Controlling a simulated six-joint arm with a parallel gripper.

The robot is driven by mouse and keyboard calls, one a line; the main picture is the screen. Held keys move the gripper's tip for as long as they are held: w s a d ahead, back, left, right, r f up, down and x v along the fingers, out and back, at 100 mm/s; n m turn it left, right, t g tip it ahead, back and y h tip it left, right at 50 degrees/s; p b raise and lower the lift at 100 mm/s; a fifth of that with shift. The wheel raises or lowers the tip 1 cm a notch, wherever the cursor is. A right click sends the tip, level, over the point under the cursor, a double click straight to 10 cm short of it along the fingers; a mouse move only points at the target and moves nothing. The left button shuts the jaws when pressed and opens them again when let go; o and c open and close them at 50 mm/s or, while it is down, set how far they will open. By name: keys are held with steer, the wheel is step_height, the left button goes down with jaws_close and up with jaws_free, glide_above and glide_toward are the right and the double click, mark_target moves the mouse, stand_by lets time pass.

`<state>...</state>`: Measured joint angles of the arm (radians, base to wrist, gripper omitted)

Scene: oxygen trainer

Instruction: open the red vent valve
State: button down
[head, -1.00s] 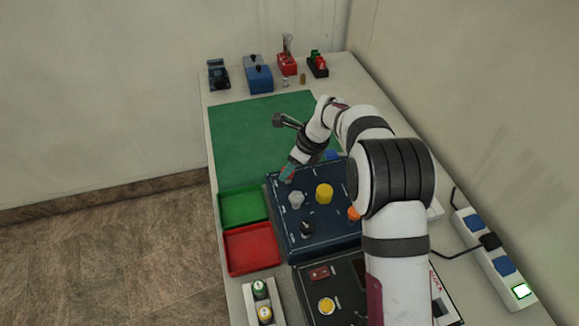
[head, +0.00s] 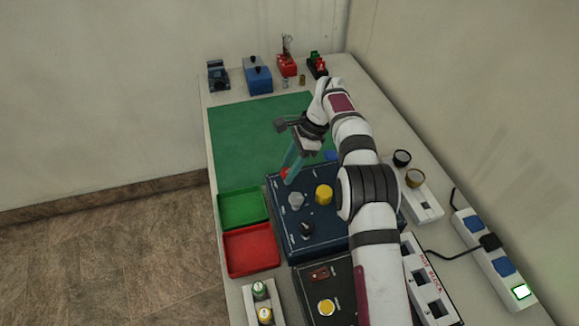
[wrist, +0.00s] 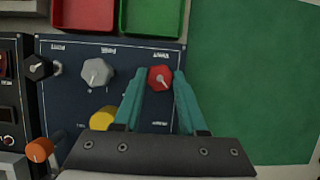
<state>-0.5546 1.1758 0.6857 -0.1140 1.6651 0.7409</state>
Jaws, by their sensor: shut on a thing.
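The red vent valve (head: 284,173) is a small round knob at the far left corner of the dark blue panel (head: 338,232). In the wrist view the red knob (wrist: 160,76) shows between the teal fingertips, with a pale mark on its face. My gripper (head: 290,172) reaches down to it from above, and its fingers hide part of the knob in the head view. In the wrist view my gripper (wrist: 160,78) has one finger on each side of the knob and is shut on it.
A grey knob (head: 296,199), a yellow knob (head: 324,194) and a black knob (head: 307,230) stand close by on the panel. A green tray (head: 243,222) and a red tray (head: 252,271) lie to the left.

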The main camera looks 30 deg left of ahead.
steer(key=shift+n, duration=0.6)
steer(key=shift+h, duration=0.3)
steer(key=shift+c, duration=2.3)
jaws_free()
steer(key=shift+r, duration=0.1)
steer(key=shift+r, duration=0.35)
step_height(320, 180, up, 3)
steer(key=shift+w+r, duration=0.1)
steer(key=shift+r, duration=0.1)
steer(key=w+d+r, duration=0.1)
steer(key=d+r, duration=0.5)
steer(key=d, duration=0.5)
steer(key=shift+w+d+r, duration=0.25)
steer(key=shift+w+r, duration=0.1)
steer(key=shift+w, duration=0.05)
